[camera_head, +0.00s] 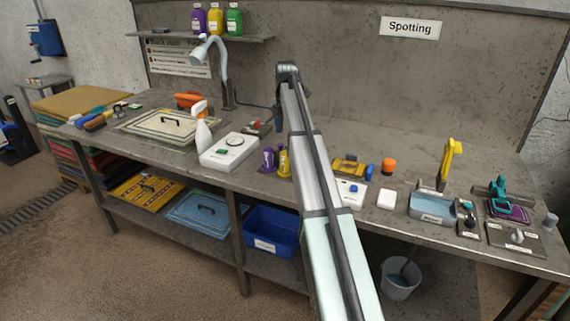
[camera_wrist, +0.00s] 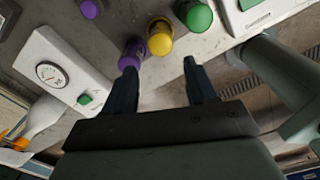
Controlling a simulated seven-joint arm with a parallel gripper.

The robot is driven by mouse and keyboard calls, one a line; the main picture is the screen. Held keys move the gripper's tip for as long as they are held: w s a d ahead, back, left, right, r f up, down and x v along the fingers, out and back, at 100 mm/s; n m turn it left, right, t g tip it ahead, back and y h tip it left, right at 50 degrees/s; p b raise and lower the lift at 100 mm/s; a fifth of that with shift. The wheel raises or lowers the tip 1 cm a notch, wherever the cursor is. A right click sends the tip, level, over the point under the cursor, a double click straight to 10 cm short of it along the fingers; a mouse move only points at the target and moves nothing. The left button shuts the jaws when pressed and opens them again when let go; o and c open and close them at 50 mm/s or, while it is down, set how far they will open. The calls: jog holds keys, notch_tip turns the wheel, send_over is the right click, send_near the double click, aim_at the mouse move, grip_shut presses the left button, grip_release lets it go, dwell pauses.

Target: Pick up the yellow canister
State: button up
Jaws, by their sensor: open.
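On the bench in the head view, a yellow canister (camera_head: 284,163) stands just right of a purple canister (camera_head: 269,159), partly hidden by my arm. In the wrist view, the yellow canister (camera_wrist: 160,37) stands between a purple canister (camera_wrist: 130,52) and a green canister (camera_wrist: 195,16). My gripper (camera_wrist: 160,68) is open and empty. Its two dark fingers point toward the row, with the yellow canister just beyond and between the fingertips. The purple canister is close to the left fingertip.
A white dial device (camera_head: 228,151) and a spray bottle (camera_head: 201,128) stand left of the canisters. Another purple canister (camera_wrist: 90,8) shows at the wrist view's top. Another yellow canister (camera_head: 216,20) stands on the shelf (camera_head: 170,37).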

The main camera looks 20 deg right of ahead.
aim_at(285, 161)
jog(key=shift+n, duration=0.9)
jog(key=shift+s+f, duration=0.1)
jog(key=shift+f, duration=0.1)
notch_tip(285, 161, down, 14)
jog(key=shift+r, duration=0.25)
jog(key=c, duration=0.9)
